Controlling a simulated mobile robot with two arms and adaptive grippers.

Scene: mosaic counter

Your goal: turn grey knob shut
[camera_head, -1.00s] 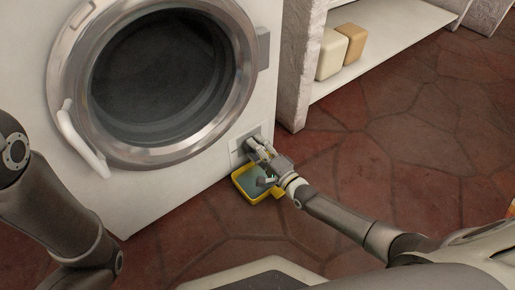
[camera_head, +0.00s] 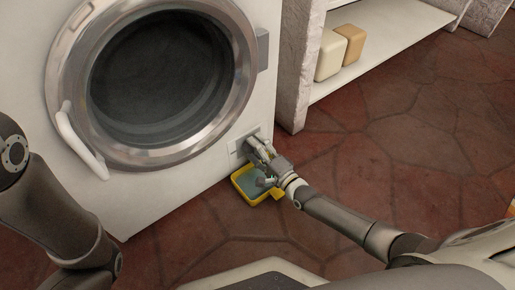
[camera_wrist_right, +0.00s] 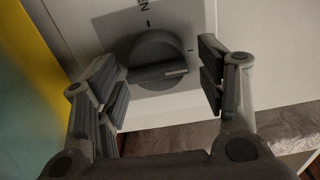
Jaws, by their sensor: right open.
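The grey knob (camera_wrist_right: 157,58) is round with a raised grip bar across it. It sits on a pale plate with marks, in the middle of the right wrist view. My right gripper (camera_wrist_right: 162,78) is open, with one finger on each side of the knob; a gap shows at the right finger, and the left finger is close to the knob's edge. In the head view my right gripper (camera_head: 256,147) is at the recess low on the washing machine (camera_head: 180,185) and hides the knob there. My left arm is at the left edge, its gripper out of frame.
A yellow tray (camera_head: 237,186) with a grey-green inside lies on the floor below the recess; its yellow edge (camera_wrist_right: 35,50) shows at the wrist view's left. The round door (camera_head: 165,75) is above. A shelf (camera_head: 390,45) with two blocks stands right. Red stone floor is free at right.

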